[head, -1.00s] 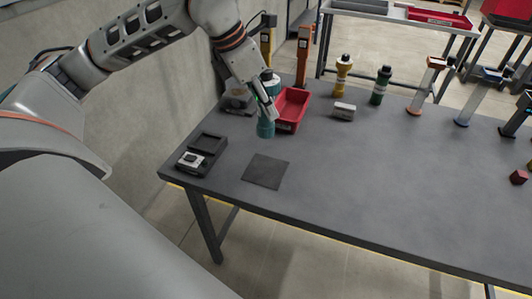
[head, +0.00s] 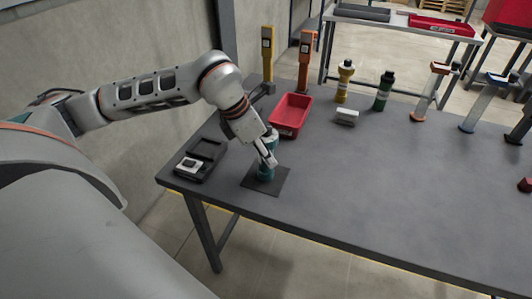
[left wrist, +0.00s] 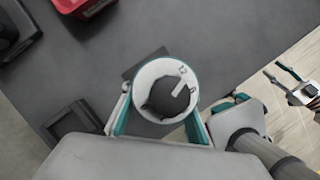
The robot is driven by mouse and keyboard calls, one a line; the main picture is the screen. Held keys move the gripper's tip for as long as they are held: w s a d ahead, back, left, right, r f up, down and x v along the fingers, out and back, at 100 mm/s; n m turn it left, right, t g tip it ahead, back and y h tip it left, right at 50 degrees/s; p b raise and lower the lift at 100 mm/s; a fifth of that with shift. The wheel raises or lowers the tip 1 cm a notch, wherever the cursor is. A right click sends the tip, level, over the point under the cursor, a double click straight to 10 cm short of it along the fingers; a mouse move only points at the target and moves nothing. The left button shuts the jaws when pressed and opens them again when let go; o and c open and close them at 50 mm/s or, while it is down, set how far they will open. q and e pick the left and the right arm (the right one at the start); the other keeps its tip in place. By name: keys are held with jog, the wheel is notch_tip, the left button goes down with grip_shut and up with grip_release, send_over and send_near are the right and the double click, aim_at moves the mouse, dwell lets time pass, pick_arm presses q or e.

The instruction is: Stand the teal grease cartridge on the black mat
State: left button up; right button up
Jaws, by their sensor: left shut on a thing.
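The teal grease cartridge (head: 264,172) is upright over the black mat (head: 277,185), its base at or very near the mat's surface; I cannot tell if it touches. My left gripper (head: 268,158) is shut on it near its upper part. In the left wrist view the cartridge's white top with a dark cap (left wrist: 168,92) sits between the fingers, and a corner of the mat (left wrist: 133,74) shows behind it. My right gripper (left wrist: 278,76) appears at the right edge of that view, its fingers apart and empty, away from the cartridge.
A black device with a tray (head: 200,160) stands left of the mat. A red bin (head: 290,116) is behind it, with a yellow bottle (head: 344,82), a green bottle (head: 383,91) and a small grey block (head: 346,117) to the right.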

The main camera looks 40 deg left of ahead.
pick_arm(q)
jog(key=shift+r, duration=0.15)
jog(key=shift+f, duration=0.3)
jog(key=o, duration=1.3)
jog(key=shift+o, duration=0.2)
jog(key=shift+r, duration=0.1)
jog(key=shift+r, duration=0.3)
jog(key=p+v, duration=0.1)
jog(key=v, duration=1)
jog(key=shift+s+r, duration=0.2)
jog(key=shift+r, duration=0.15)
jog(key=shift+a, duration=0.1)
